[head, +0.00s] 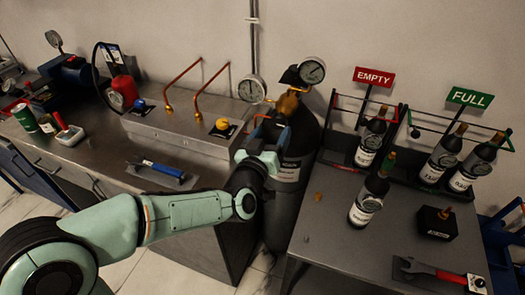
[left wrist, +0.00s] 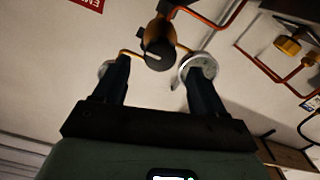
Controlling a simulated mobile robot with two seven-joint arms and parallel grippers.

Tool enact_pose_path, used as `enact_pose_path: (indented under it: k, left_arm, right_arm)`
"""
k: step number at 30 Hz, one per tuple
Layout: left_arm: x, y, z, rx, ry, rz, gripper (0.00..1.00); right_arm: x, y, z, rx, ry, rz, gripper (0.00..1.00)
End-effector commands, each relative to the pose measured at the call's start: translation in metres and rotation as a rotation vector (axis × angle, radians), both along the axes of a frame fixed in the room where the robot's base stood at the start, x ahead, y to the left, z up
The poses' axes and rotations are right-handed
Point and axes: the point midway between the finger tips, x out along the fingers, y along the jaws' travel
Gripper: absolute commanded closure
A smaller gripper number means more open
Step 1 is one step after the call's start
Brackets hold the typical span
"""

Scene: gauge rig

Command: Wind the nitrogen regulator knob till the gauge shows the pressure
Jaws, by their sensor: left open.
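The brass regulator (head: 287,104) sits on top of a dark gas cylinder (head: 288,172), between two round white gauges, one on the left (head: 251,89) and one on the right (head: 311,71). I cannot read their scales. In the left wrist view the dark round knob (left wrist: 159,55) has a pale line on its face. My left gripper (head: 264,128) is open in front of the regulator. In the left wrist view its fingers (left wrist: 160,75) stand either side of the knob, apart from it. In the head view the knob is not clear. My right gripper is not in view.
Left of the cylinder is a steel bench (head: 100,160) with copper pipes, a yellow knob (head: 222,124) and a blue-handled tool (head: 163,168). To the right a table (head: 330,235) bears several bottles, EMPTY (head: 374,77) and FULL (head: 470,97) racks and a red-handled wrench (head: 437,272).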

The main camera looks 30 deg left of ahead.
Motion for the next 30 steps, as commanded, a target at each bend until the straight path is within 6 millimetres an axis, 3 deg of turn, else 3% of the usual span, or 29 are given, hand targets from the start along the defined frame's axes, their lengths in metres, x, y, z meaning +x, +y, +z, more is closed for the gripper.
enact_pose_path:
  k: [6,12,30]
  left_arm:
    - [-0.044,-0.01,0.0,0.0,-0.002,0.001,0.29]
    - [-0.064,-0.015,0.0,0.0,-0.001,0.0,0.29]
    - [-0.067,-0.016,0.0,0.0,-0.001,0.0,0.29]
  right_arm:
    - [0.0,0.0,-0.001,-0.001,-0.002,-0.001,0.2]
    - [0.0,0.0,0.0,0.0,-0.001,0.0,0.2]
    - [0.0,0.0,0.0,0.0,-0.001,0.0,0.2]
